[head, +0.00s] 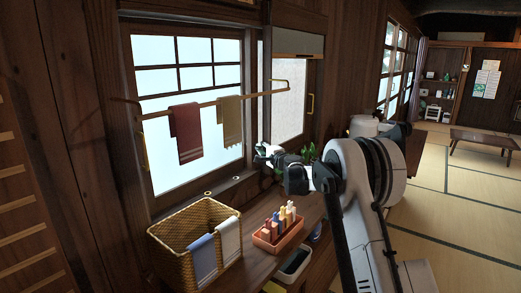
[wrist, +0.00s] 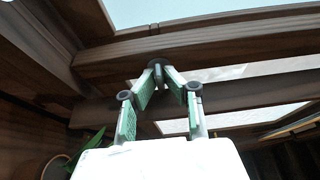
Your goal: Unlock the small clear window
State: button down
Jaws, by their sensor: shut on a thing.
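The clear window (head: 205,90) with wooden muntins is on the left wall in the head view. To its right is a narrower frosted pane (head: 288,100) with brass handles. My gripper (head: 266,152) is at the lower frame between the two panes. In the wrist view, the fingers of my gripper (wrist: 163,76) meet in front of a wooden window rail (wrist: 220,42). They are shut on a small dark knob-like piece (wrist: 153,70), mostly hidden between the fingertips. I cannot tell which way it is turned.
A brass rod (head: 220,100) with a red towel (head: 186,132) and a tan towel (head: 230,120) crosses the clear window. A green plant (head: 306,153) is close behind my gripper.

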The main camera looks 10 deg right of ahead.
jog(key=shift+m, duration=0.3)
jog(key=shift+m+g, duration=0.6)
jog(key=shift+m, duration=0.4)
jog(key=c, duration=1.9)
grip_release()
jog(key=shift+o, duration=0.2)
jog(key=shift+s, duration=0.1)
jog(key=v, duration=1.1)
jog(key=shift+s+r, duration=0.15)
jog(key=shift+s, duration=0.25)
jog(key=shift+d, duration=0.1)
